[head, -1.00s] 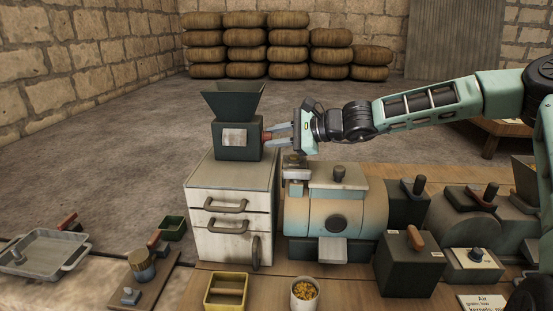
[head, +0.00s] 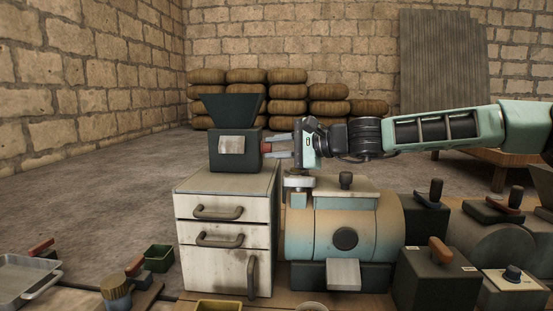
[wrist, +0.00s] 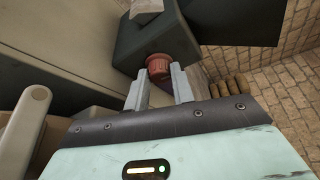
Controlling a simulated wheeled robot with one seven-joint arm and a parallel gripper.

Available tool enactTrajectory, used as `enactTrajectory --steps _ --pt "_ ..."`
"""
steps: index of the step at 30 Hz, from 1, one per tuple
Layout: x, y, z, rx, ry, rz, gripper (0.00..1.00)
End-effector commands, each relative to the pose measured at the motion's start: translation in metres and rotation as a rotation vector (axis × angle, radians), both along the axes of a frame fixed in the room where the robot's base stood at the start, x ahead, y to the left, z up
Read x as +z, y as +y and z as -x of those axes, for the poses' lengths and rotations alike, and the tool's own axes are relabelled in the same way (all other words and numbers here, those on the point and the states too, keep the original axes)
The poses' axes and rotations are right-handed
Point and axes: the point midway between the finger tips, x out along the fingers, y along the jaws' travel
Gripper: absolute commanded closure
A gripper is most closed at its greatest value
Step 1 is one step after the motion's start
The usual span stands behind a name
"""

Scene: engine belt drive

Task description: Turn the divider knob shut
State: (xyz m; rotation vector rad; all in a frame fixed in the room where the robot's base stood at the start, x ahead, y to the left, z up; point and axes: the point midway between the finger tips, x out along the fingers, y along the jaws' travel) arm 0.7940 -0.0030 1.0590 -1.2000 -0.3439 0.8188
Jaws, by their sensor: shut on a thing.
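A red knob (wrist: 158,65) sticks out from the side of a dark hopper box (head: 227,160) with a funnel top; I take it for the divider knob. The box stands on a white drawer cabinet (head: 185,237). My gripper (head: 272,147) reaches in from the right at the knob's height. In the wrist view my gripper (wrist: 161,82) has its two grey fingers on either side of the knob and is shut on it. The knob's tip between the fingers is partly hidden. In the head view the knob (head: 266,148) is small, and its turn angle cannot be read.
A blue-and-tan drum machine (head: 315,237) stands close right of the cabinet, below my arm. Dark boxes with levers (head: 435,275) stand further right. A green bin (head: 159,258) and a grey tray (head: 22,275) lie at the left. Stacked sacks (head: 245,103) line the back wall.

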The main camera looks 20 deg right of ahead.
Motion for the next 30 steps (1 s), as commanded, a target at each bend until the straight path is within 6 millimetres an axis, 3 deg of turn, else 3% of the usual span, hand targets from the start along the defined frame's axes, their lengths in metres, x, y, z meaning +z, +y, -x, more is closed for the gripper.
enactTrajectory --steps 16,17,18,19,30 --pt "-0.0016 0.0001 0.0004 0.0 -0.013 0.008 0.99" --pt "-0.0015 0.0002 0.0005 0.0 -0.013 0.008 0.7" --pt "-0.0015 0.0002 0.0005 0.001 -0.014 0.008 0.59" --pt "-0.0014 0.0002 0.0004 0.001 -0.014 0.008 0.54" --pt "0.0004 -0.0034 0.003 0.0 -0.015 0.007 0.54"
